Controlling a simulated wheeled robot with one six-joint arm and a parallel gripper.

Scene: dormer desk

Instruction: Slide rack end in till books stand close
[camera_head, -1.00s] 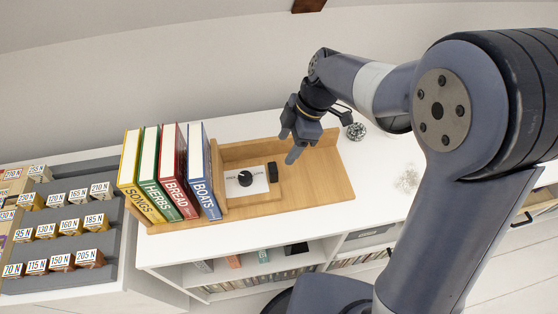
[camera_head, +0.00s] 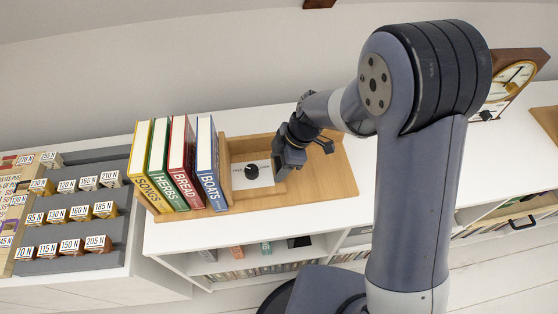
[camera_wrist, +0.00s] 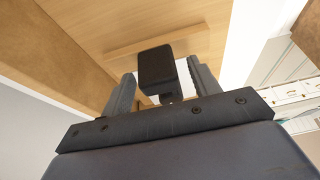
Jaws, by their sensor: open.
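Four books, labelled SONGS (camera_head: 148,195), HERBS (camera_head: 172,190), BREAD (camera_head: 188,182) and BOATS (camera_head: 213,188), stand upright on the left of the wooden rack (camera_head: 315,187), with narrow gaps between some. The rack end (camera_head: 222,165), a wooden upright, is right of BOATS; any gap there is hard to tell. A white card (camera_head: 240,180) with a black dial (camera_head: 251,171) sits on its foot; the dial's setting is too small to read. My gripper (camera_head: 287,163) is open at the foot's right end. In the wrist view, the black handle block (camera_wrist: 156,66) lies between its open fingers; contact is unclear.
A grey stepped stand (camera_head: 75,225) with several labelled weights is at left. Bare rack board lies right of my gripper. A clock (camera_head: 510,82) stands farther right on the white cabinet (camera_head: 235,228). The wall runs behind.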

